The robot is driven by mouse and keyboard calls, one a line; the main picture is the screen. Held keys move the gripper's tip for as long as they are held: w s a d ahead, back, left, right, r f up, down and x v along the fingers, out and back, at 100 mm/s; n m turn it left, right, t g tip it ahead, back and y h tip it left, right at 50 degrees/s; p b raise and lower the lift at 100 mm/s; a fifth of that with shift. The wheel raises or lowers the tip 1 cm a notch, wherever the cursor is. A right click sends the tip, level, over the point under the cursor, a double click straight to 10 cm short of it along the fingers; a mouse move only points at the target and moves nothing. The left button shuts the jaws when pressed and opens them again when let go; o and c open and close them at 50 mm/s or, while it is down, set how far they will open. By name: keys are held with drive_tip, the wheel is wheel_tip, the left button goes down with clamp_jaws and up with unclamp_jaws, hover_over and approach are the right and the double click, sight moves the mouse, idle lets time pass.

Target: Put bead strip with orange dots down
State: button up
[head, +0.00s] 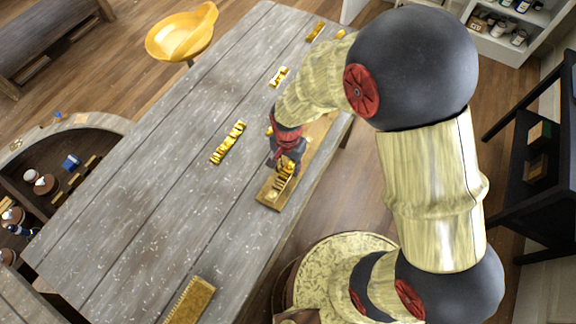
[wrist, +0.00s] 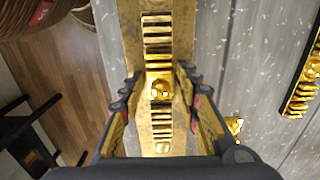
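A gold bead strip (head: 284,178) with dark cross-ridges lies on a long gold board (head: 270,199) near the table's right edge. In the wrist view the strip (wrist: 158,45) runs lengthwise along the middle of the board (wrist: 131,22), with a shiny round bead (wrist: 160,88) on it. I cannot make out orange dots. My gripper (head: 284,160) is low over the board; in the wrist view its fingers (wrist: 158,82) stand on either side of the strip, with a gap visible on both sides. The fingers and arm hide part of the board in the head view.
Other gold strips lie on the grey table (head: 150,190): one at mid-table (head: 228,143), one farther back (head: 279,77), one at the far end (head: 315,31). A gold comb-like piece (head: 190,300) lies at the near edge. A yellow chair (head: 180,35) stands beyond the left edge.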

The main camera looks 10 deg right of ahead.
drive_tip(key=shift+o, duration=1.1)
drive_tip(key=shift+w+r, duration=0.1)
drive_tip(key=shift+r, duration=0.5)
wheel_tip(320, 180, up, 11)
drive_tip(key=p, duration=0.2)
wheel_tip(320, 180, up, 14)
drive_tip(key=n+t, duration=0.3)
drive_tip(key=n, duration=0.1)
hover_over(288, 168)
drive_tip(key=s+d, duration=0.4)
drive_tip(key=d, duration=0.3)
drive_tip(key=s+d+r+n+t, duration=0.2)
drive_tip(key=s+d+r+n, duration=0.1)
drive_tip(key=s+d+r, duration=0.2)
drive_tip(key=s+r, duration=0.2)
drive_tip(key=s, duration=0.1)
drive_tip(key=shift+s+r+n+t, duration=0.15)
drive_tip(key=shift+r+n+t, duration=0.15)
drive_tip(key=shift+r, duration=0.05)
drive_tip(key=shift+f, duration=0.15)
